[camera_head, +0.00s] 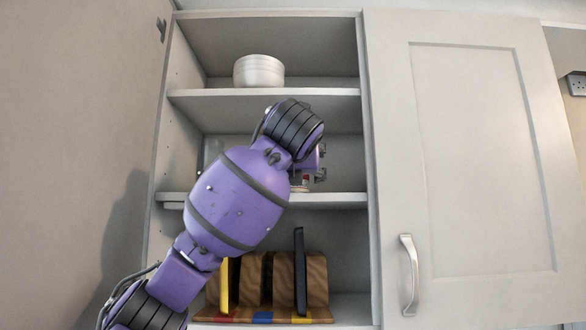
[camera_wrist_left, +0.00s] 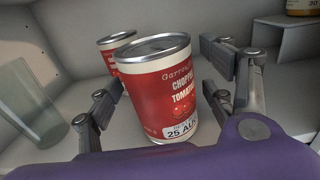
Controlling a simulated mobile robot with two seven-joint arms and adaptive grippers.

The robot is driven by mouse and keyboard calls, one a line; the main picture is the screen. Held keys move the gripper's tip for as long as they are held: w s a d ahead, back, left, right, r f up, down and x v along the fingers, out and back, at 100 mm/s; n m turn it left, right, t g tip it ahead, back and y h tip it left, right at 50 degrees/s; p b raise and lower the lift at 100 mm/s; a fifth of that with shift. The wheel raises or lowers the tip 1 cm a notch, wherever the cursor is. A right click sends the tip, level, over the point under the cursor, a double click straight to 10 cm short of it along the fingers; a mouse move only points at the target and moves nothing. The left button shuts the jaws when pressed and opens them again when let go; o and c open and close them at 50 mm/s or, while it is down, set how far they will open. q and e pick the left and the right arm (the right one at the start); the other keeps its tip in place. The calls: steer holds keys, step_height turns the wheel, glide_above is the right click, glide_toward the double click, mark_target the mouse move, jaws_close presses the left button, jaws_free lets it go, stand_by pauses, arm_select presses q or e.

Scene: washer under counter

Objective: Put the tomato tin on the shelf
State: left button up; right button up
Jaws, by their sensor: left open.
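A red tomato tin (camera_wrist_left: 162,88) with a silver lid stands on a pale shelf surface in the left wrist view, labelled chopped tomatoes. My left gripper (camera_wrist_left: 163,85) is open, with one finger on each side of the tin; I cannot tell whether they touch it. In the head view my left arm reaches into the open cupboard, and my left gripper (camera_head: 318,165) is at the middle shelf (camera_head: 335,199), mostly hidden behind my wrist. Only a small red and white patch shows beside it there. My right gripper is not in view.
A second red tin (camera_wrist_left: 113,42) stands just behind the first. A clear glass (camera_wrist_left: 28,122) is at the left, and a grey riser (camera_wrist_left: 280,45) is at the right. White bowls (camera_head: 258,71) sit on the upper shelf; wooden boards (camera_head: 317,280) stand below.

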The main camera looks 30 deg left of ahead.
arm_select(q)
steer(key=v, duration=1.1)
steer(key=shift+s, duration=0.1)
